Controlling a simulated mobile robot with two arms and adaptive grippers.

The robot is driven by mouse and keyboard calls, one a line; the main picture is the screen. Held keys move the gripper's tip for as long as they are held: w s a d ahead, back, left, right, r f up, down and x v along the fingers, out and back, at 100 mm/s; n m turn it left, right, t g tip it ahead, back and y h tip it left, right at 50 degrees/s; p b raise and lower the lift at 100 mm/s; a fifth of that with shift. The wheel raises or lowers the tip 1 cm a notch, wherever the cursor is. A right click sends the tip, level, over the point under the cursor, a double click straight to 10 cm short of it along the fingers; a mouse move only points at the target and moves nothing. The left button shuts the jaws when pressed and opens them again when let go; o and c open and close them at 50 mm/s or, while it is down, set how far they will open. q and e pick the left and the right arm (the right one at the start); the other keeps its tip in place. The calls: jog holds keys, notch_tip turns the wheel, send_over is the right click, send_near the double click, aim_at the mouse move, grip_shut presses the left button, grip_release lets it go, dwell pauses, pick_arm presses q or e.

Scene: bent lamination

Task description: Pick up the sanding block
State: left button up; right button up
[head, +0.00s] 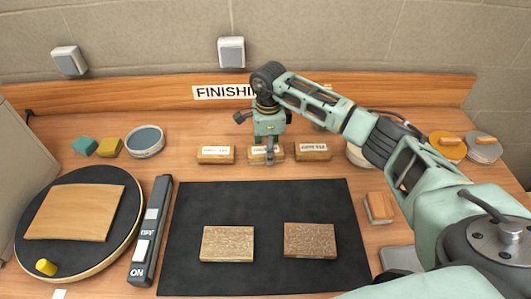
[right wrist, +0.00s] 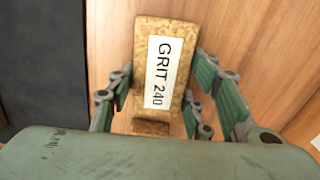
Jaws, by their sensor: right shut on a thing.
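The sanding block (head: 256,155) is the middle one of a row of tan blocks with white labels at the back of the bench. In the right wrist view the block (right wrist: 144,45) is upright in the picture, and its label reads "GRIT 240". My right gripper (head: 269,160) comes down over it from above and hides part of it in the head view. In the right wrist view my gripper's fingers (right wrist: 160,95) stand on both sides of the block and are shut on it. I cannot tell whether the block still touches the bench. My left gripper is not in view.
Labelled blocks stand close by at left (head: 216,158) and right (head: 312,156). In front, a black mat (head: 265,275) bears two textured boards. A black switch bar (head: 150,232) and a round disc (head: 75,255) with a wooden board are at left. A wooden backboard (head: 150,93) runs behind.

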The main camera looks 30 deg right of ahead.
jog(key=shift+c, duration=1.1)
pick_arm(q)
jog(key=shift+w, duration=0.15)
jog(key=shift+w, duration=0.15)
pick_arm(e)
jog(key=shift+r, duration=0.1)
jog(key=shift+w+r+b, duration=0.1)
jog(key=shift+r+b, duration=0.3)
jog(key=shift+r, duration=0.25)
notch_tip(320, 180, up, 3)
jog(key=shift+d+f+b, duration=0.1)
jog(key=shift+f+b, duration=0.05)
jog(key=shift+b, duration=0.5)
pick_arm(q)
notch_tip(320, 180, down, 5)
jog(key=b, duration=0.3)
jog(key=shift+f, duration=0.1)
pick_arm(e)
jog(key=s+d+r, duration=0.3)
jog(key=s+r, duration=0.4)
jog(key=s, duration=0.4)
jog(key=shift+s+d, duration=0.15)
jog(key=shift+s, duration=0.05)
jog(key=o, duration=0.6)
jog(key=c, duration=0.5)
